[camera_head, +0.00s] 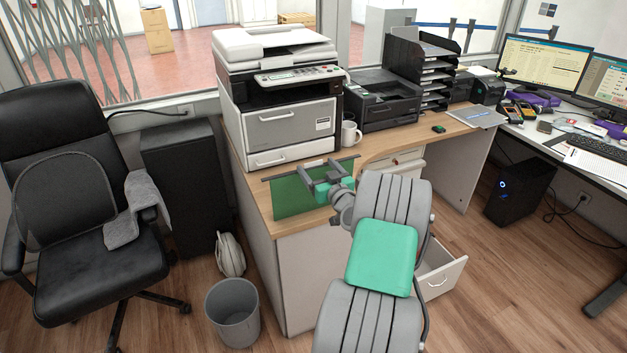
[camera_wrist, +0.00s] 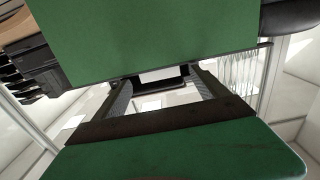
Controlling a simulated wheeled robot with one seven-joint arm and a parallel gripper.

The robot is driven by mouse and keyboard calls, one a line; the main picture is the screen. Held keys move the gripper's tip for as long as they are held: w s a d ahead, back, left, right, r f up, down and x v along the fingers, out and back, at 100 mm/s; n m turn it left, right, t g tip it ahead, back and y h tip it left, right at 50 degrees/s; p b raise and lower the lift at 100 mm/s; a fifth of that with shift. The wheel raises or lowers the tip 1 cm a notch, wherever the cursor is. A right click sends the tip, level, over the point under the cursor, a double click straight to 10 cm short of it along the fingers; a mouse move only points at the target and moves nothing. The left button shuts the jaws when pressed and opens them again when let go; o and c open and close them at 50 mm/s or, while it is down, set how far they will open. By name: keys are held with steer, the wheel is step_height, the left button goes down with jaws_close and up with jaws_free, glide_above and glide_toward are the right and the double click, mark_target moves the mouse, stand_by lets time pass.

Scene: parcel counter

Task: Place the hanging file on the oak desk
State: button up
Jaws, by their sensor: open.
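The hanging file (camera_head: 293,197) is a green panel with a dark rail along its far edge. In the head view it is at the oak desk's left front corner, its near edge close to the edge of the desk top (camera_head: 257,203). I cannot tell whether it rests fully on the wood. In the wrist view the green file (camera_wrist: 150,35) fills the upper middle. My gripper (camera_head: 319,168) is open at the file's rail. In the wrist view its two fingers (camera_wrist: 160,80) are spread apart, their tips near the file's lower edge. Part of the file is hidden behind my gripper.
A large printer (camera_head: 290,115) stands behind the file, with a white mug (camera_head: 350,134) beside it. A smaller printer (camera_head: 383,98) and black tray stack (camera_head: 422,72) stand farther back. Bare wood lies right of my gripper. An open drawer (camera_head: 440,275) juts out below.

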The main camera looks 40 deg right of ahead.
steer(key=shift+w+d, duration=0.1)
steer(key=shift+w, duration=0.4)
steer(key=shift+c, duration=0.4)
jaws_close()
